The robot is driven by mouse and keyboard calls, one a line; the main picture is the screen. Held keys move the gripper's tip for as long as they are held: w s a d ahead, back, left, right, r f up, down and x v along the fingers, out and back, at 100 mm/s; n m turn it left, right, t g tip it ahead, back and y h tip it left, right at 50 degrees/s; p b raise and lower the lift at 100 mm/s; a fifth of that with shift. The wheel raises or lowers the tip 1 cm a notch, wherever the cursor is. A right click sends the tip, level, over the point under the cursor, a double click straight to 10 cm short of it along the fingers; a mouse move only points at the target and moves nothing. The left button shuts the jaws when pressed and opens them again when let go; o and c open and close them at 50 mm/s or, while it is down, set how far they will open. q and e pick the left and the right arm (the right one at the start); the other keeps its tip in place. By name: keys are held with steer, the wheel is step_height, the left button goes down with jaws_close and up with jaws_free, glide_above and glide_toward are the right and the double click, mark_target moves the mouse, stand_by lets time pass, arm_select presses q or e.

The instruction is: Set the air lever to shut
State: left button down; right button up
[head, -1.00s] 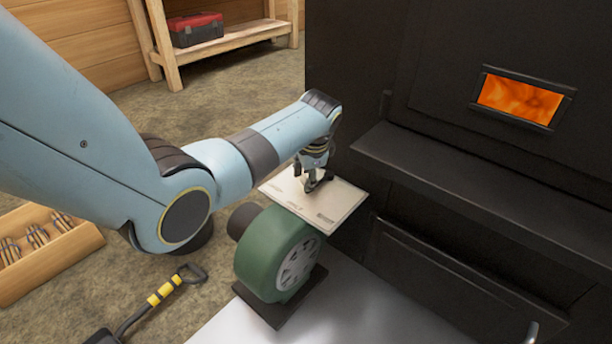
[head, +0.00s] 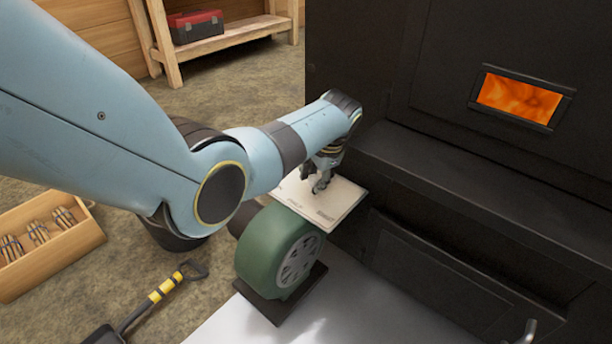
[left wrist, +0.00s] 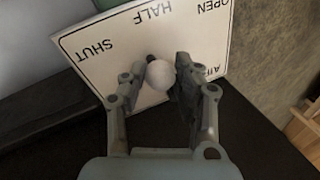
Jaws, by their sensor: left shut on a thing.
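The air lever's white ball knob (left wrist: 161,73) sits between the two fingers of my left gripper (left wrist: 150,88) in the left wrist view. My left gripper (head: 321,188) is shut on it above the pale label plate (head: 343,204) in the head view. The plate (left wrist: 118,42) reads OPEN, HALF, SHUT and AIR, upside down in the left wrist view. The knob lies below the HALF and SHUT words there. A short dark stem shows by the knob; most of the lever is hidden. I cannot tell exactly which mark it points to. My right gripper is not in view.
A green blower (head: 270,248) stands under the plate. The black evaporator front (head: 440,170) with a glowing window (head: 517,100) is close on the right. A shovel (head: 150,305) and a wooden crate (head: 60,262) lie on the floor at left.

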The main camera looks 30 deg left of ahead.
arm_select(q)
steer(key=c, duration=1)
jaws_free()
steer(key=shift+o, duration=0.2)
steer(key=shift+r, duration=0.1)
steer(key=v, duration=1.2)
steer(key=shift+s+d, duration=0.1)
